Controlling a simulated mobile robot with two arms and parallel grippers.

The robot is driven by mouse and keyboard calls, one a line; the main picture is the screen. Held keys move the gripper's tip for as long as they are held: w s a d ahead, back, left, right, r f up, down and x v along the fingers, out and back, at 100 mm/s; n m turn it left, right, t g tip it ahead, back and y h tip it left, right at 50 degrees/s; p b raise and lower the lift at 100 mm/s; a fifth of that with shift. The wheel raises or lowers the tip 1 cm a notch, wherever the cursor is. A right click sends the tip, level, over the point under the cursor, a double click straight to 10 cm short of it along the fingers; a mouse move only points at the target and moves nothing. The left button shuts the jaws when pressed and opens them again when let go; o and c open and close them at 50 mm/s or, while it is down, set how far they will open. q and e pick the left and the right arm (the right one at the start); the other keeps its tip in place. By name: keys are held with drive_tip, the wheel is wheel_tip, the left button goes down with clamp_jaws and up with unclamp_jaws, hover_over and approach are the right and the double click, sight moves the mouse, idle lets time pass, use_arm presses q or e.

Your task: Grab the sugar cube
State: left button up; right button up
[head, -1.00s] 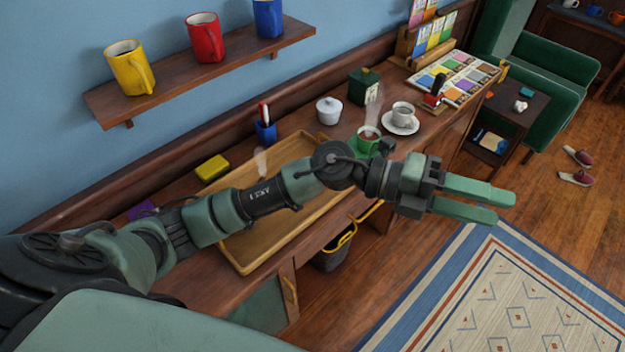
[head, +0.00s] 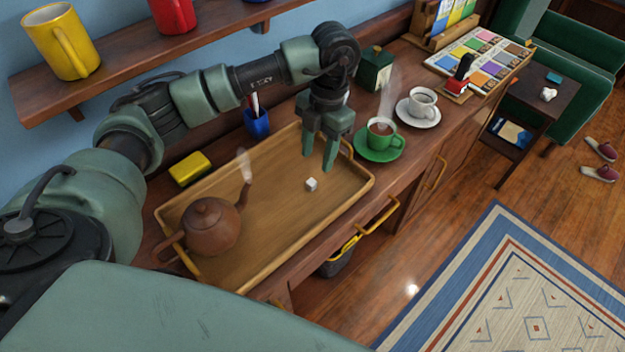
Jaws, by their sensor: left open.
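A small white sugar cube (head: 311,184) lies on the wooden tray (head: 262,262), right of its middle. My left gripper (head: 318,162) points down above the far right part of the tray, just behind the cube in the picture. Its two green fingers are apart with nothing between them. I cannot tell the exact height of the fingertips above the tray. My right gripper is not in view.
A steaming brown teapot (head: 212,228) stands on the tray's left part. A green cup (head: 381,132) on a green saucer stands right of the gripper. Behind are a blue pen cup (head: 257,122), a yellow sponge (head: 190,169) and a white cup (head: 422,102).

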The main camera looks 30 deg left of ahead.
sight(312, 181)
use_arm(q)
wheel_tip(312, 181, down, 2)
drive_tip(key=shift+s+a+f+p, duration=0.1)
drive_tip(key=shift+f+p, duration=0.15)
drive_tip(key=shift+p, duration=0.15)
drive_tip(key=f+p, duration=0.1)
drive_tip(key=f, duration=0.1)
drive_tip(key=s+f, duration=0.1)
drive_tip(key=f, duration=0.1)
drive_tip(key=shift+a+f+p, duration=0.15)
drive_tip(key=shift+a+p, duration=0.05)
drive_tip(key=shift+p, duration=0.2)
drive_tip(key=shift+f, duration=0.55)
clamp_jaws()
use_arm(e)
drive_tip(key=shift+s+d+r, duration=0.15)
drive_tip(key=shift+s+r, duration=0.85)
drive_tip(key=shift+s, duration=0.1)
